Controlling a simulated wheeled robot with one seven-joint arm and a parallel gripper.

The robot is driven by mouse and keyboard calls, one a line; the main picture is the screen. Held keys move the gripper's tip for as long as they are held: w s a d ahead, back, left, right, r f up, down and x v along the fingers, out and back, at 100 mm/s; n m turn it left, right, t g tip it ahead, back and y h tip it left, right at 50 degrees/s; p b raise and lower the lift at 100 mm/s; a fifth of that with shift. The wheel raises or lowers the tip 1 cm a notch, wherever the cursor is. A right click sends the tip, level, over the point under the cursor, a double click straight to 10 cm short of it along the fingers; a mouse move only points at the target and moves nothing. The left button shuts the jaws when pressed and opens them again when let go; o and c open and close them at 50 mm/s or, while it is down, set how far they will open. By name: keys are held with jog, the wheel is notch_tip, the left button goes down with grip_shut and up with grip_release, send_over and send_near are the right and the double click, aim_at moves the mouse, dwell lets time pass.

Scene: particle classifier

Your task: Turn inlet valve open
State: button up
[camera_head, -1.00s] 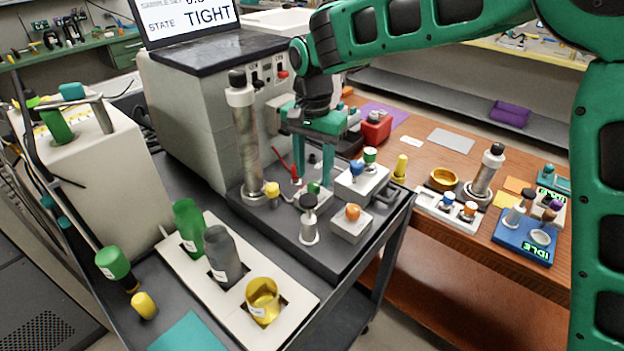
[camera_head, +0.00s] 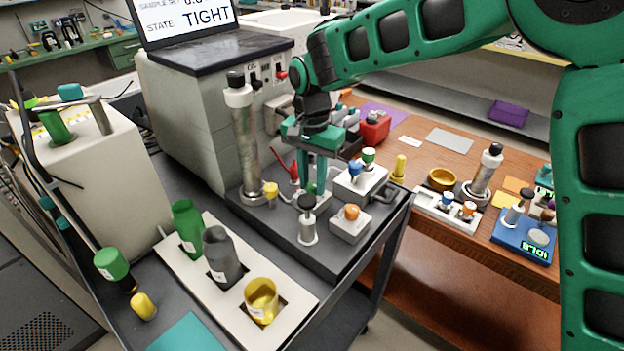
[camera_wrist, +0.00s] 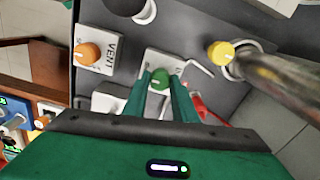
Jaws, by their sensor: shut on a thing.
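The inlet valve is a small block (camera_wrist: 166,62) with a green knob (camera_wrist: 158,80) in the wrist view. Its label is partly covered, with only its first letters showing. My gripper (camera_wrist: 160,86) points down at the block, with one green finger on each side of the knob, shut on it.
A vent block with an orange knob (camera_wrist: 88,54) stands beside the inlet valve. A tall metal column (camera_head: 247,145), a yellow knob (camera_head: 271,190) and a black-topped cylinder (camera_head: 307,222) stand close by.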

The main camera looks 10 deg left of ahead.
jog(key=shift+a, duration=0.15)
jog(key=n, duration=0.4)
jog(key=shift+r+n, duration=0.1)
jog(key=shift+n, duration=0.3)
jog(key=n, duration=0.4)
jog(key=shift+n, duration=0.3)
jog(key=n, duration=0.5)
jog(key=shift+w+d, duration=0.15)
jog(key=shift+d, duration=0.1)
jog(key=shift+w+d+n, duration=0.1)
jog(key=shift+d+n, duration=0.05)
jog(key=shift+n, duration=1.35)
jog(key=o, duration=1)
jog(key=shift+d, duration=0.1)
jog(key=shift+o, duration=0.2)
